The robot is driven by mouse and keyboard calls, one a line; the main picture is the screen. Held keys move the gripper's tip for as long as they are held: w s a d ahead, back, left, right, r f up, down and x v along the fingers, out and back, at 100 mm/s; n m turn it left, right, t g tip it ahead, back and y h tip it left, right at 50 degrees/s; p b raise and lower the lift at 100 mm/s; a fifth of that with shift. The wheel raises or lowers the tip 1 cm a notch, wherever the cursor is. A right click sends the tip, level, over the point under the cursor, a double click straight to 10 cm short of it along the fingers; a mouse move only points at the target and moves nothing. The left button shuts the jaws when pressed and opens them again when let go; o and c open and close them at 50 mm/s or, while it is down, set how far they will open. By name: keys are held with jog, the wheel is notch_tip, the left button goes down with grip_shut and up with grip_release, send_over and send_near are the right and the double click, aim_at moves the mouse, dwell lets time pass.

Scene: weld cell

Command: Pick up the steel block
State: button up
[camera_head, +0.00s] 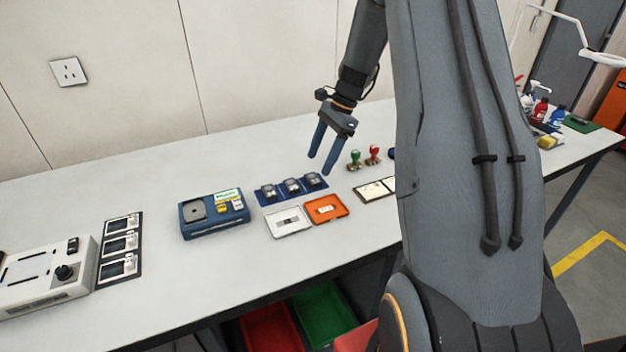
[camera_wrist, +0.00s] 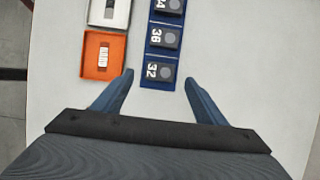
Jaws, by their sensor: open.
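Three dark grey blocks with round lighter spots sit in a row on a blue mat (camera_head: 270,200). The right block (camera_head: 314,180), middle block (camera_head: 292,186) and left block (camera_head: 268,191) look alike. In the wrist view the nearest block (camera_wrist: 160,70) is beside the number 32, the next to it (camera_wrist: 165,38) beside 36; the third is cut by the frame's top. I cannot tell which is steel. My gripper (camera_head: 321,164) is open and empty, above the table near the right block. In the wrist view its fingers (camera_wrist: 158,77) flank the mat's near end.
A white tray (camera_head: 289,232) and an orange tray (camera_head: 342,211), each holding a small item, lie in front of the mat. A blue device (camera_head: 212,226) stands left. Green (camera_head: 354,160) and red (camera_head: 374,155) stamps stand right. The table behind the mat is clear.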

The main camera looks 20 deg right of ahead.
aim_at(313, 178)
jog(key=shift+d+p+x, duration=0.1)
jog(key=shift+p+x, duration=0.5)
jog(key=shift+x, duration=0.75)
jog(key=shift+d+p+x, duration=0.15)
jog(key=shift+p+x, duration=0.45)
jog(key=shift+x, duration=0.7)
jog(key=c, duration=1.3)
